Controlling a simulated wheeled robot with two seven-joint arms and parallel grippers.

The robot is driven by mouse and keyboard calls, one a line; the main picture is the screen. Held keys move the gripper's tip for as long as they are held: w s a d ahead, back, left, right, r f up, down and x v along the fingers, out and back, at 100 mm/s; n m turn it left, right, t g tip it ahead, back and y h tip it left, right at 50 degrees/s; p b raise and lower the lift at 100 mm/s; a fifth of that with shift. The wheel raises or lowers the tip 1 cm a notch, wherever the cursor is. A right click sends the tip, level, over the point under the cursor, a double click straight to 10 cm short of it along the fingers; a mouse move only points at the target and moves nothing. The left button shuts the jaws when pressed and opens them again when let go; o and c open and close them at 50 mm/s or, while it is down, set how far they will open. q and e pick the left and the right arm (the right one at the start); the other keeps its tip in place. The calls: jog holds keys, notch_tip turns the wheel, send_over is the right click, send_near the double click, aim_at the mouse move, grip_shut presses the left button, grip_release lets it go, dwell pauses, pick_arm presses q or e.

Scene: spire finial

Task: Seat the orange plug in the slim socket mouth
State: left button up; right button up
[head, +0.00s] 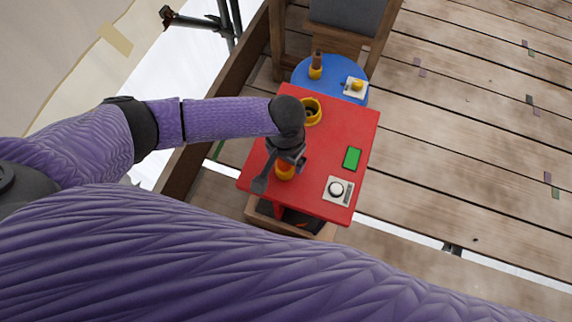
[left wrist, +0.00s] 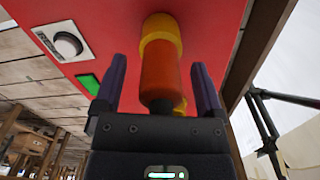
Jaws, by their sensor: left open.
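The orange plug (head: 285,172) stands on the red table, partly covered by my left gripper (head: 287,161) in the head view. In the left wrist view the plug (left wrist: 158,75) is an orange cylinder with a yellow band and a dark end. It lies between the parted purple fingers of the left gripper (left wrist: 158,68), with a gap on each side. A round yellow socket (head: 311,110) with a dark opening stands behind the gripper on the table. I cannot tell whether its mouth is the slim one. My right gripper is not in view.
The red table (head: 350,125) also bears a green block (head: 352,158) and a pale plate with a round knob (head: 338,189). Beyond it, a blue round stool (head: 328,72) holds a brown and yellow bottle-like piece (head: 316,66) and a white plate with a yellow piece (head: 356,87).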

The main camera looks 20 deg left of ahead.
pick_arm(q)
jog(key=shift+f, duration=0.75)
jog(key=shift+r, duration=0.2)
jog(key=shift+c, duration=0.2)
grip_shut()
